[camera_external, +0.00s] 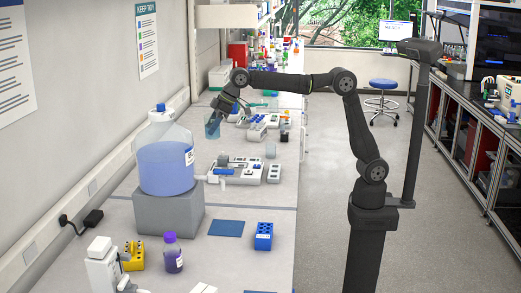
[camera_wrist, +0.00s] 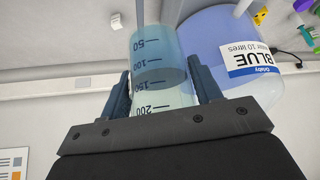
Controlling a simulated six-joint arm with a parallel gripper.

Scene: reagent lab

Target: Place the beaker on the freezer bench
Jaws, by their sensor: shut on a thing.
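The beaker (camera_external: 212,128) is clear, with blue liquid in it, and hangs in the air over the left bench, behind the large blue carboy. My gripper (camera_external: 222,108) is shut on it. In the wrist view the beaker (camera_wrist: 158,62) sits between the two dark fingers of my gripper (camera_wrist: 160,78), its volume marks facing the camera. The picture there is upside down, as is the carboy label, so the beaker looks about upright. The long left bench (camera_external: 185,262) runs away from the camera. I cannot tell which surface is the freezer bench.
The blue carboy (camera_external: 166,168) stands on a grey block (camera_external: 168,211), close to the beaker. Nearby are white devices (camera_external: 245,171), a blue pad (camera_external: 226,228), a blue rack (camera_external: 264,236), a purple-capped bottle (camera_external: 172,253) and a yellow rack (camera_external: 133,256). A right-hand bench (camera_external: 485,165) lies across the floor.

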